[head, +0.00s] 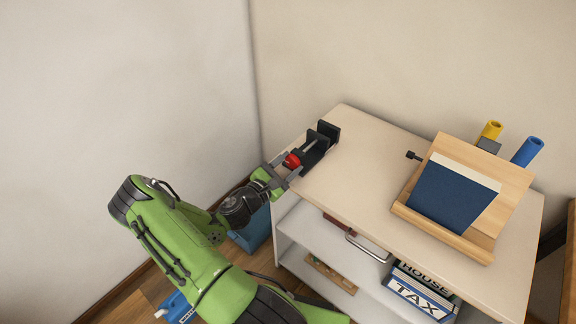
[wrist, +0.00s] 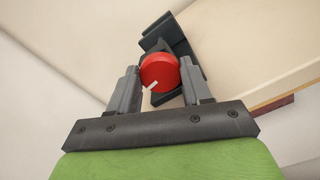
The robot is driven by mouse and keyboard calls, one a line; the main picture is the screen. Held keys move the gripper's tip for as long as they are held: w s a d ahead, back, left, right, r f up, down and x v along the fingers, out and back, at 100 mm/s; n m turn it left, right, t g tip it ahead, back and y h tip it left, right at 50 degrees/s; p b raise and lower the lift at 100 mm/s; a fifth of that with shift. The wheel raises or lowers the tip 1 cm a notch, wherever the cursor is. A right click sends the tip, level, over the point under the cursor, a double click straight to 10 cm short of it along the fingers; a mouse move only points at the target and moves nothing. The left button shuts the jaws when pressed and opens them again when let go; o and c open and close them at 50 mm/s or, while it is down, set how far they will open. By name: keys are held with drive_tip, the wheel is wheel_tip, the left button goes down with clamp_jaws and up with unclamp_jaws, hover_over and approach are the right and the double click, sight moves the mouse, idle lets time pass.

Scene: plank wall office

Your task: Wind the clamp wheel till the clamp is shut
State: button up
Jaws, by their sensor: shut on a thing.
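The clamp (head: 323,141) is a dark vice at the far left corner of the shelf top. Its red clamp wheel (head: 291,161) faces my arm at the near end of the screw. In the wrist view the red wheel (wrist: 159,71) sits between my two grey fingers, with a white mark at its lower left edge. The dark clamp body (wrist: 170,42) shows behind it. My gripper (head: 281,171) is shut on the wheel from the front. In the head view a gap with the screw shows between the clamp's jaws. The wheel hides much of the clamp in the wrist view.
The pale shelf top (head: 365,175) is clear beside the clamp. A wooden stand (head: 507,190) holds a blue book (head: 452,198) at the right, with a yellow roll (head: 490,130) and a blue roll (head: 527,151) behind. Walls stand close behind.

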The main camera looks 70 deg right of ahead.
drive_tip(key=o, duration=1.1)
drive_tip(key=shift+c, duration=0.2)
